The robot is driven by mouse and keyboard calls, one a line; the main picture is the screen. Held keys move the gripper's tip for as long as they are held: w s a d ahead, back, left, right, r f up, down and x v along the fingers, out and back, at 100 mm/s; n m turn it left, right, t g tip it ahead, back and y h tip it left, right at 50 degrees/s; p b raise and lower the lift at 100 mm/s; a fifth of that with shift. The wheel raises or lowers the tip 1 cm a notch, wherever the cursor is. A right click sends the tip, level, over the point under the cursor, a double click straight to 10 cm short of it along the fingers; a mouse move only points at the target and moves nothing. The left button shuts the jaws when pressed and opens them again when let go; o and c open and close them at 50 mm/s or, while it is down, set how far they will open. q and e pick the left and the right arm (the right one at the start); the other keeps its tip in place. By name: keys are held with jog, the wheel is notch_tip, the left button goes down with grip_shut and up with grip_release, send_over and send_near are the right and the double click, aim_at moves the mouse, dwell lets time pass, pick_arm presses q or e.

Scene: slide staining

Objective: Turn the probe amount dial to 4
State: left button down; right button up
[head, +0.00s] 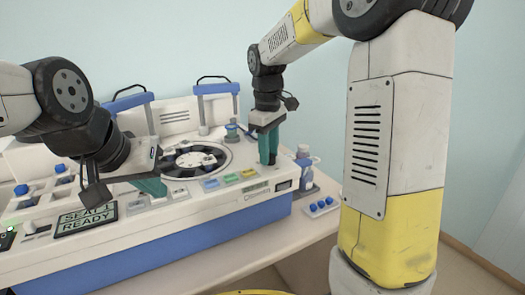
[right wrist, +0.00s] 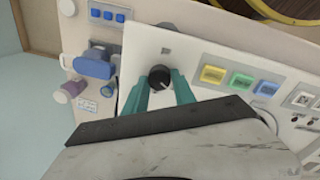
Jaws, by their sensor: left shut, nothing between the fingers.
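The black round dial (right wrist: 159,77) sits on the white panel at the console's right end. In the right wrist view a light pointer mark shows faintly on it, and I cannot read any number there. My right gripper (right wrist: 161,82) has its teal fingers apart, one on each side of the dial, with a small gap showing on both sides. In the head view the right gripper (head: 268,146) points down at the console's right end and hides the dial. My left gripper (head: 152,188) is shut and empty over the console's front, left of the round carousel.
The white and blue console (head: 245,222) carries a dark carousel (head: 190,160), colored buttons (head: 229,178) and a "SEAL 1 READY" display (head: 87,218). Bottles (head: 305,170) and a blue-capped rack (head: 321,207) stand close right of the console.

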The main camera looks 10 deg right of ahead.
grip_shut()
jog(key=shift+m, duration=0.3)
jog(key=m, duration=0.5)
jog(key=shift+w+r+m, duration=0.1)
jog(key=shift+m, duration=0.2)
jog(key=m, duration=0.5)
jog(key=shift+d+m, duration=0.1)
jog(key=shift+m, duration=0.2)
jog(key=o, duration=1)
grip_release()
jog(key=shift+g, duration=0.3)
